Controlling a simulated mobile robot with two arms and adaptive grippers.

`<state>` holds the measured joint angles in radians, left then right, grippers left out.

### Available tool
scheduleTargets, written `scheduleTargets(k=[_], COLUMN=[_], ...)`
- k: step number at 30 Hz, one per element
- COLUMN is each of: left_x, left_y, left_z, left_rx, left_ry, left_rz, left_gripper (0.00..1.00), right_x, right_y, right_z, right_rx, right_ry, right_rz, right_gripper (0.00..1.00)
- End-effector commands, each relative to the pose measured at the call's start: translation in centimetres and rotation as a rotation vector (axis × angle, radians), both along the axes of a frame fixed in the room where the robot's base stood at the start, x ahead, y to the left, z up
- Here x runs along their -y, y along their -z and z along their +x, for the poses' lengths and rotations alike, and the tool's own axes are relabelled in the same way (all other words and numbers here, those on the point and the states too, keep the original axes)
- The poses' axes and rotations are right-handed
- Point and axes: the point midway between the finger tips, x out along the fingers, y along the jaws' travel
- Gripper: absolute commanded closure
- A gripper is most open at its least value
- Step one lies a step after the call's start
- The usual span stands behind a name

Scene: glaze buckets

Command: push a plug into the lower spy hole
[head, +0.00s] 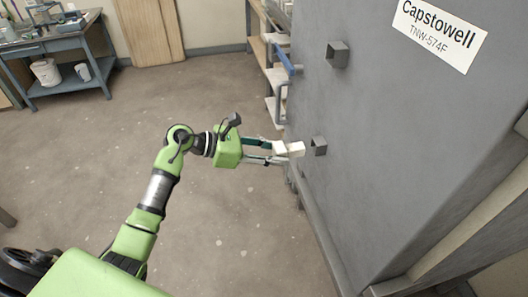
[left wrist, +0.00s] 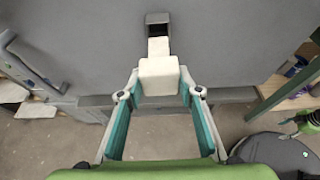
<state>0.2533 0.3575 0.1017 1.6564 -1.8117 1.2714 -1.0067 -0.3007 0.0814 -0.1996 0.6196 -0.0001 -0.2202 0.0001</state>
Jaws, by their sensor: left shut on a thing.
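A white plug (head: 291,149) is held between the fingers of my left gripper (head: 277,152). In the left wrist view the plug (left wrist: 160,76) has a wide block end, with a narrower end pointing away from the gripper (left wrist: 158,88). The lower spy hole (head: 319,146) is a short square grey tube on the kiln wall. In the head view the plug's narrow end is just left of it, with a small gap. In the left wrist view the spy hole (left wrist: 158,19) has a dark mouth right beyond the plug's tip.
The grey kiln (head: 420,130) carries a Capstowell label (head: 440,33). An upper spy hole (head: 338,54) sits above the lower one. A workbench (head: 55,45) stands far left. The floor between is clear.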

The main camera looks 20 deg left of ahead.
Motion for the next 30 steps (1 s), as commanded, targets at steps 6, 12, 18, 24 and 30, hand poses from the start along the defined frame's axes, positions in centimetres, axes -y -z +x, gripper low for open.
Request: scheduleTargets(k=[6, 12, 18, 24, 30], left_x=[0.72, 1.0, 1.02, 1.18, 1.38], left_y=[-0.04, -0.21, -0.29, -0.23, -0.38], left_z=[0.51, 0.64, 0.63, 0.76, 0.92], left_rx=[0.001, 0.001, 0.001, 0.001, 0.001], left_ry=[0.0, 0.001, 0.0, 0.001, 0.0], left_rz=[0.001, 0.002, 0.001, 0.002, 0.0], left_gripper=[0.94, 0.94, 0.94, 0.94, 0.94], right_x=[-0.27, -0.29, -0.31, -0.3, -0.28], right_y=[-0.1, 0.15, 0.1, 0.4, 0.54], right_z=[0.0, 0.02, 0.03, 0.05, 0.06], right_rx=[0.0, 0.0, 0.001, 0.001, 0.001], right_ry=[0.0, 0.0, 0.0, 0.0, 0.0], right_rz=[0.003, 0.003, 0.003, 0.003, 0.003], right_gripper=[0.51, 0.51, 0.51, 0.51, 0.51])
